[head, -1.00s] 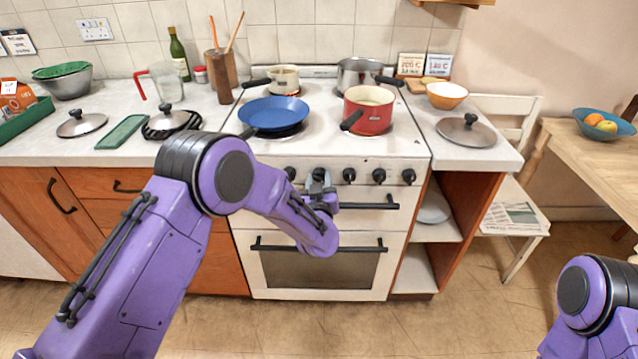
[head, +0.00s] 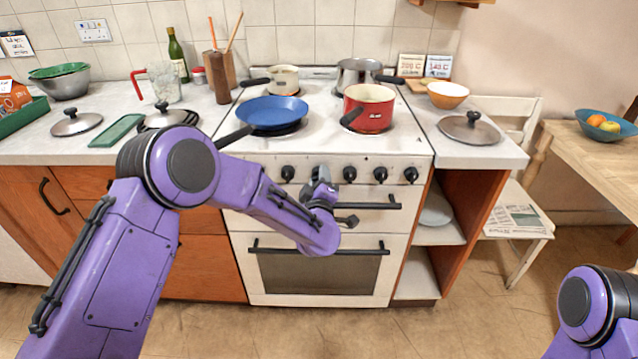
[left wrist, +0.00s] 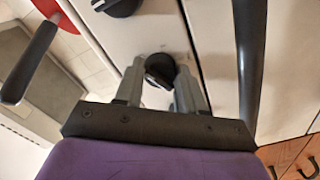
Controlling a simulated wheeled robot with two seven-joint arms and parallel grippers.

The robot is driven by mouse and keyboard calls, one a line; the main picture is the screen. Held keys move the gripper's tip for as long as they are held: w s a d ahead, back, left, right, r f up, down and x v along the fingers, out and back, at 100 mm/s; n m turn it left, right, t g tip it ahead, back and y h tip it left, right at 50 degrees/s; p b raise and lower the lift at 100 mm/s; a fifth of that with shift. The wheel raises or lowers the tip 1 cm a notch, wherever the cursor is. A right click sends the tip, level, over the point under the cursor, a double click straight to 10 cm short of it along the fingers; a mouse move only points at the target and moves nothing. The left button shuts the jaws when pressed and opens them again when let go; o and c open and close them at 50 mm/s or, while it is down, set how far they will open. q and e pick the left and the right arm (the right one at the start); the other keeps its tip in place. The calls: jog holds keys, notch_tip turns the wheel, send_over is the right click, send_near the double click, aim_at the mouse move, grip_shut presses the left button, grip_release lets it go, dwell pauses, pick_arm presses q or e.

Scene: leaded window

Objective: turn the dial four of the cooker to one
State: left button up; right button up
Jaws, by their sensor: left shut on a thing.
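The white cooker (head: 400,235) stands in the middle of the head view, with a row of black dials along its front panel. My right gripper is out of view.
A blue frying pan (head: 272,112), a red pot (head: 369,110), a cream saucepan (head: 284,78) and a steel pot (head: 358,75) stand on the hob. The floor (head: 400,332) in front is clear.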

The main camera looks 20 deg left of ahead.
pick_arm(q)
jog(key=shift+n, duration=0.4)
jog(key=o, duration=1)
jog(key=shift+o, duration=0.2)
jog(key=b+v, duration=0.1)
jog(key=v, duration=0.9)
jog(key=shift+s, duration=0.25)
jog(key=shift+d, duration=0.15)
